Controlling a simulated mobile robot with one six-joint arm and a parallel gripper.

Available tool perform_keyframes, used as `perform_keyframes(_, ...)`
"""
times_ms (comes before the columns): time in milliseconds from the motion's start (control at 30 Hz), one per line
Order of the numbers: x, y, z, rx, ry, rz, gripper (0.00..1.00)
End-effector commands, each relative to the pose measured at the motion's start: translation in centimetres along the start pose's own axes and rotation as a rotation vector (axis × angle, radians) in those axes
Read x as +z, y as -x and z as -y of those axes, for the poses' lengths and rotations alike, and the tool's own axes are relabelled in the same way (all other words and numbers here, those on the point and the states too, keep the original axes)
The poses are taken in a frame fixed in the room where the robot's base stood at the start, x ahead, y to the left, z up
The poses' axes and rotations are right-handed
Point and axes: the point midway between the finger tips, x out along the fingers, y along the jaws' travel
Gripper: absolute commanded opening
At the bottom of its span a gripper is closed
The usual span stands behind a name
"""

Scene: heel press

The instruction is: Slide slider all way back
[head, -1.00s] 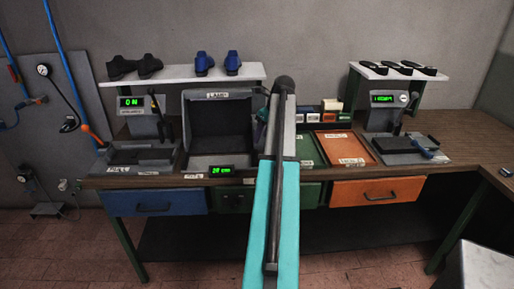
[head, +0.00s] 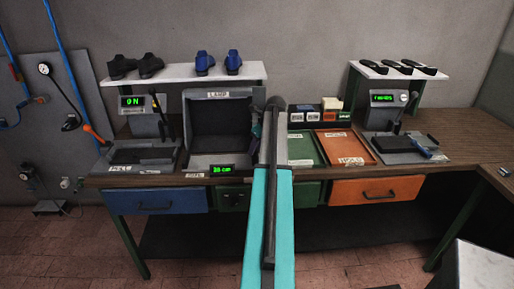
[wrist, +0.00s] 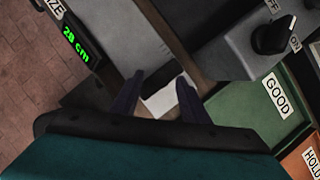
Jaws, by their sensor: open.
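The size gauge's green display (head: 222,170) sits at the bench's front edge, below the lamp box; in the wrist view it reads 28 cm (wrist: 76,43). A grey plate (wrist: 135,35) lies beside it.
The lamp box (head: 220,125) stands left of my arm. A dark knob (wrist: 274,36) on a grey housing is close to my gripper. The green GOOD tray (head: 306,149) and orange HOLD tray (head: 345,147) lie to the right. Machines stand at both ends of the bench.

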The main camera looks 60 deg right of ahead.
Motion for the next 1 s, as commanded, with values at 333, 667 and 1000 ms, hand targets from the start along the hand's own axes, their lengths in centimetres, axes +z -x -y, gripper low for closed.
perform_keyframes(333, -0.05, 0.04, 0.04, 0.0, -0.001, 0.0, 0.16)
perform_keyframes(667, -0.04, 0.06, 0.03, 0.001, 0.0, 0.0, 0.0)
perform_keyframes(1000, 0.31, 0.0, -0.24, 0.011, 0.027, 0.0, 0.0)
